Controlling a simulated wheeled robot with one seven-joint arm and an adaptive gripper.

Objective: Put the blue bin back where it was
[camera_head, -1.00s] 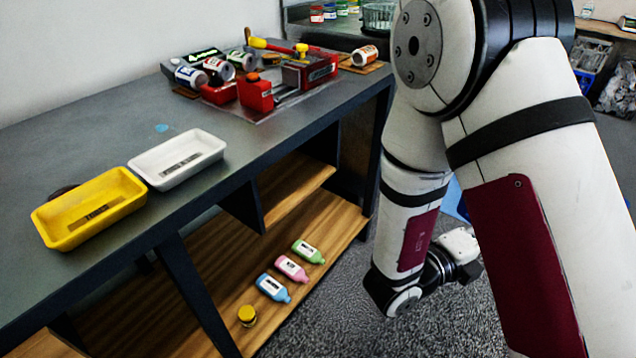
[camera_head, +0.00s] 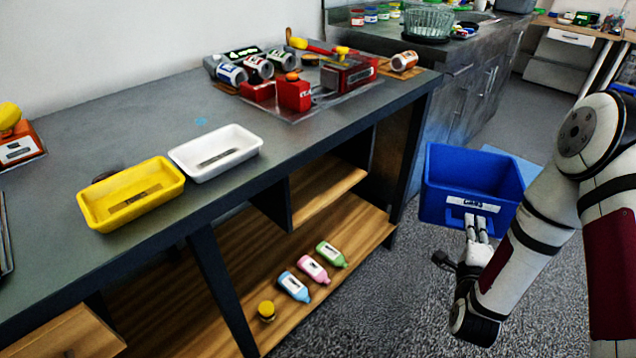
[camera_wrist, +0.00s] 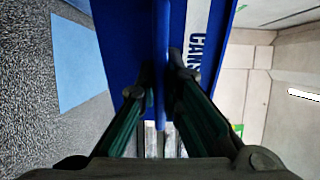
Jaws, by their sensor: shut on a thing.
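The blue bin (camera_head: 441,207) is at the right of the head view, upright with its open top facing up and a white label on the near wall. My gripper (camera_head: 478,224) is at this near wall, just below the label, and is shut on the bin. The bin appears held above the carpet. In the wrist view the blue bin (camera_wrist: 122,40) fills the middle, with its "CANS" label alongside. There the fingers of my gripper (camera_wrist: 162,82) close on a narrow blue part from both sides. The bin's underside is hidden.
A light blue mat (camera_head: 526,166) lies on the floor behind the bin. The dark workbench (camera_head: 235,165) stands to the left, carrying a yellow tray (camera_head: 90,218) and a white tray (camera_head: 187,171). Its wooden lower shelf (camera_head: 235,260) holds bottles. Carpet is clear between bench and bin.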

